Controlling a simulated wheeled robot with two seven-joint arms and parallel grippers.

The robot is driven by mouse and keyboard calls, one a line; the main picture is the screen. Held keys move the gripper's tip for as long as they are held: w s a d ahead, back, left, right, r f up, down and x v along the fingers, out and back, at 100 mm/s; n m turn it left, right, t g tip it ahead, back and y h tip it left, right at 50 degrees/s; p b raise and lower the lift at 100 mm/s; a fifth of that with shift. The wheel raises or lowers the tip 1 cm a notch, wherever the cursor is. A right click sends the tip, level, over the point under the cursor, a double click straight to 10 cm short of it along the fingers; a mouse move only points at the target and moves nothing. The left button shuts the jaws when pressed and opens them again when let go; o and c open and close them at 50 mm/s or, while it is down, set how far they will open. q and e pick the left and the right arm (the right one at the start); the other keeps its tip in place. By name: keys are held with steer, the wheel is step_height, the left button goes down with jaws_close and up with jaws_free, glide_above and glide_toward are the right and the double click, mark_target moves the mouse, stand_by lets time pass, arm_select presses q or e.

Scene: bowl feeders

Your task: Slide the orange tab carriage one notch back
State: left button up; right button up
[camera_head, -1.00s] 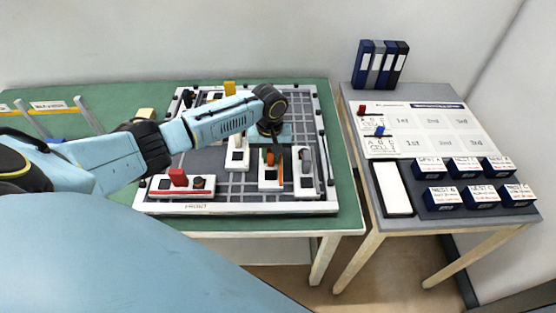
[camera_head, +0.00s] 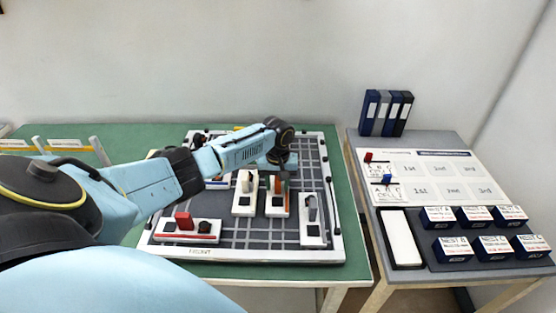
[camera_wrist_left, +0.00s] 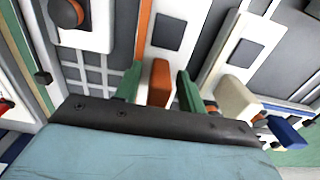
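The orange tab carriage (camera_head: 277,207) is a white slide with an orange stripe, on the grey grid board (camera_head: 255,255). Its front end is about level with that of the cream-tab carriage (camera_head: 243,207) to its left. My left gripper (camera_head: 281,172) is over its back part, partly hidden by the wrist. In the left wrist view the orange tab (camera_wrist_left: 159,82) stands between the two green fingers (camera_wrist_left: 160,87), with narrow gaps seeming to show on both sides. The gripper looks open around the tab. My right gripper is not in view.
A grey-tab carriage (camera_head: 312,232) is to the right, farther forward. A red-tab block (camera_head: 187,229) lies at the front left. A side table holds a white card (camera_head: 435,190), several dark blue boxes (camera_head: 453,247) and a white tray (camera_head: 400,240); binders (camera_head: 385,113) stand behind.

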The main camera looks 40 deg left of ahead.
arm_select(q)
step_height(320, 180, up, 13)
steer(key=p, duration=0.1)
steer(key=shift+r+p, duration=0.2)
steer(key=shift+p, duration=0.1)
stand_by(0.7)
